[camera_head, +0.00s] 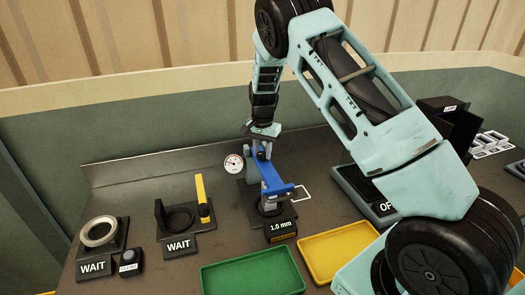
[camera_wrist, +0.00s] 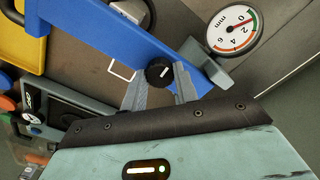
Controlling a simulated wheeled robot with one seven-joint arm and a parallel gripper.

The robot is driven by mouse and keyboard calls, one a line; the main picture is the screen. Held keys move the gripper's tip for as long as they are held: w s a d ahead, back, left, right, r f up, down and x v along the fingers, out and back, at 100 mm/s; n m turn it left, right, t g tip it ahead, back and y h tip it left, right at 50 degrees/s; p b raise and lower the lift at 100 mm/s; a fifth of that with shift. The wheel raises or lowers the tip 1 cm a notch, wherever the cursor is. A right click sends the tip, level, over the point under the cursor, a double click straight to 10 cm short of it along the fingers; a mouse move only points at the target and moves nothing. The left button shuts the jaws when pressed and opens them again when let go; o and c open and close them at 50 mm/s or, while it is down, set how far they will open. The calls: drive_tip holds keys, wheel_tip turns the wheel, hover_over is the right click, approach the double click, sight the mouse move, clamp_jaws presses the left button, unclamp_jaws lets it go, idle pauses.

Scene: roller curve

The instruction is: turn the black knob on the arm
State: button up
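The black knob (camera_wrist: 158,73) with a white pointer line sits on the blue arm (camera_wrist: 105,38) in the wrist view. My gripper (camera_wrist: 160,80) has one grey finger on each side of the knob, very close to its edges. I cannot tell whether the fingers touch it. In the head view my gripper (camera_head: 263,131) points down at the back end of the blue arm (camera_head: 270,174), and the knob is too small to make out. A round gauge (camera_wrist: 232,30) with a red needle is beside the arm; the gauge (camera_head: 234,164) also shows in the head view.
A "1.0 mm" sign (camera_head: 281,229) stands before the blue arm's stand. A green tray (camera_head: 252,284) and a yellow tray (camera_head: 338,252) lie in front. Two "WAIT" stations, one with a ring (camera_head: 99,232) and one with a yellow bar (camera_head: 201,190), are at left. The wall is close behind.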

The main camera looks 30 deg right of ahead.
drive_tip(key=n+b, duration=0.3)
drive_tip(key=shift+f+n, duration=0.1)
drive_tip(key=shift+n, duration=0.2)
drive_tip(key=n+b, duration=0.2)
drive_tip(key=n, duration=0.2)
drive_tip(key=shift+n, duration=0.3)
drive_tip(key=n+b, duration=0.1)
drive_tip(key=n, duration=0.3)
drive_tip(key=shift+n+b, duration=0.3)
drive_tip(key=shift+b, duration=0.1)
drive_tip(key=n, duration=0.4)
drive_tip(key=shift+w+r+n, duration=0.1)
drive_tip(key=shift+r+n, duration=0.1)
drive_tip(key=shift+n, duration=0.2)
drive_tip(key=shift+b, duration=0.3)
drive_tip(key=o, duration=1)
